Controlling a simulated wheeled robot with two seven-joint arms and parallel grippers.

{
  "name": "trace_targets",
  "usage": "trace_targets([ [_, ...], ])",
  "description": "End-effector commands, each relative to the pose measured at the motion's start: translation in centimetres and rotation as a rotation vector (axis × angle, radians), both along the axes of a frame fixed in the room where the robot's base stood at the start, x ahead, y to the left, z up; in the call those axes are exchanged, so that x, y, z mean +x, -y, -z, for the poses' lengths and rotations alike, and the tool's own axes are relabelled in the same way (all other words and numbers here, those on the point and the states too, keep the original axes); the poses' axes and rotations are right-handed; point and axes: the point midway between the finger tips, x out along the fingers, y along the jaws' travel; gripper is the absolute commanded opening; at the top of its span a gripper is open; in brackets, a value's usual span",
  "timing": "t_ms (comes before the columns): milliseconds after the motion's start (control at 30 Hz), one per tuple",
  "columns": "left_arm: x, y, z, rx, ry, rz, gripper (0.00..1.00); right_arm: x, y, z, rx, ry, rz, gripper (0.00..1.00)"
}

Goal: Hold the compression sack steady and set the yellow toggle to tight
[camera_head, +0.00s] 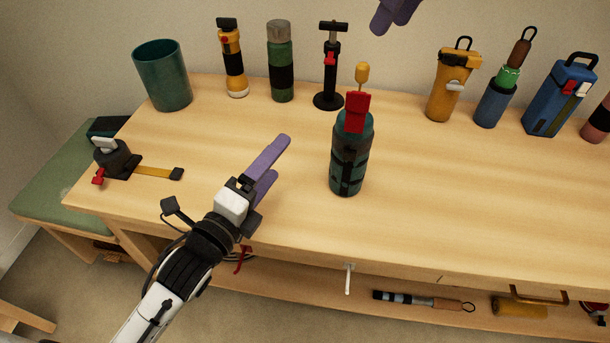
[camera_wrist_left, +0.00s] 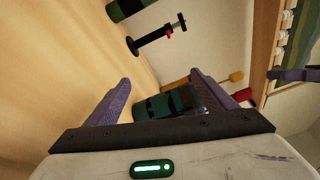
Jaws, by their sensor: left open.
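The compression sack (camera_head: 345,175), a dark teal upright cylinder with black straps, stands near the middle of the table. It has a red piece (camera_head: 357,112) on top, with the yellow toggle (camera_head: 362,74) sticking up above that. My left gripper (camera_head: 277,160) is open and empty, left of the sack and apart from it in the head view. In the left wrist view, the sack (camera_wrist_left: 165,106) shows sideways between the two purple fingers, partly hidden by the right one. My right gripper (camera_head: 397,13) is cut off at the top edge; its jaw opening is unclear.
Behind the sack stand a black pump (camera_head: 329,75), a green flask (camera_head: 280,65), a yellow-black flask (camera_head: 232,60) and a teal cup (camera_head: 163,75). Several strapped containers stand at right, including a yellow one (camera_head: 450,90). A strap device (camera_head: 115,158) lies at left. The front right table is clear.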

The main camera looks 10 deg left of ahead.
Motion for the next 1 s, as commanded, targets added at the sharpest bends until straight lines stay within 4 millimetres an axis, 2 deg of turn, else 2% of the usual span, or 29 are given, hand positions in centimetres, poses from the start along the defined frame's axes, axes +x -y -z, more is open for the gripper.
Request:
trace_targets([
  [33, 0.9, 0.6, -0.6, 0.140, 0.096, 0.039, 0.78, 0.0, 0.0, 0.0, 0.000, 0.000, 0.000, 0.31],
  [167, 1.9, 3.0, -1.1, 0.494, 0.341, 0.164, 0.78, 0.0, 0.0, 0.0, 0.000, 0.000, 0.000, 0.31],
  [300, 1.8, 5.2, 0.2, 0.804, 0.543, 0.307, 0.78, 0.0, 0.0, 0.0, 0.000, 0.000, 0.000, 0.31],
  [400, 1.5, 6.1, 1.5, 0.957, 0.637, 0.392, 0.78, 0.0, 0.0, 0.0, 0.000, 0.000, 0.000, 0.31],
  [500, 1.3, 6.4, 2.6, 1.046, 0.689, 0.447, 0.78, 0.0, 0.0, 0.0, 0.000, 0.000, 0.000, 0.31],
  [667, 1.7, 7.2, 3.2, 1.093, 0.718, 0.476, 0.78, 0.0, 0.0, 0.0, 0.000, 0.000, 0.000, 0.31],
  [1000, 5.6, 11.4, 3.0, 1.087, 0.717, 0.473, 0.78, 0.0, 0.0, 0.0, 0.000, 0.000, 0.000, 0.31],
])
